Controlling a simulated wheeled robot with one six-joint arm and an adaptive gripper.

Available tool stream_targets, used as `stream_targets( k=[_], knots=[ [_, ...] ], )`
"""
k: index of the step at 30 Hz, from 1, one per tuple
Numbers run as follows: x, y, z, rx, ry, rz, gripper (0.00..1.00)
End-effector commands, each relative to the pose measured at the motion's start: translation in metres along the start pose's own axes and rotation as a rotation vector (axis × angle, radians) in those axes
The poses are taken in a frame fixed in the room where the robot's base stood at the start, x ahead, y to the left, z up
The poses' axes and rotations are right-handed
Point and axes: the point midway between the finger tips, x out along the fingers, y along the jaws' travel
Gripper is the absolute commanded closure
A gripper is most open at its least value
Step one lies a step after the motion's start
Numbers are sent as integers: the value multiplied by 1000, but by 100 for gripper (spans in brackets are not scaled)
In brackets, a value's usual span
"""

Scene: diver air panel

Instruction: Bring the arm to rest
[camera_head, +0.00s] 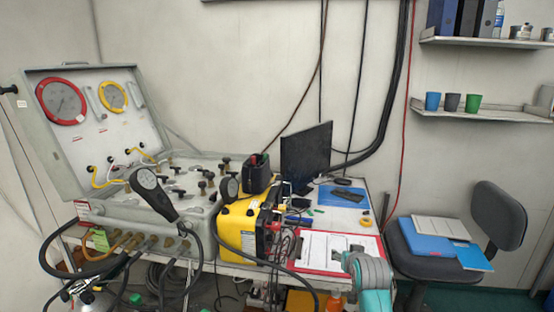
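A grey and teal part of my arm shows at the bottom edge, right of centre, in front of the table's front edge and the red clipboard (312,251). My gripper is not in view, so its fingers and anything in them cannot be seen. The diver air panel (150,205) stands open at the left, its lid upright with a red-rimmed gauge (61,102) and a yellow-rimmed gauge (113,97).
A yellow unit (243,228) with cables stands mid-table, close to the panel. A monitor (306,158) is behind it. A chair (497,218) bearing folders stands right of the table. Black hoses hang in front of the panel. Shelves (475,112) are on the right wall.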

Motion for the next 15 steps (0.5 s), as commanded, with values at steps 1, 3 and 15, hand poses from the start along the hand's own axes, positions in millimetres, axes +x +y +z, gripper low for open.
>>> stream_targets(
  k=[1, 3, 15],
  knots=[
    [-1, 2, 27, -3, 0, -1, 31],
    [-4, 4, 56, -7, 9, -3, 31],
    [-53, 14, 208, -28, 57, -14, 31]
  ],
)
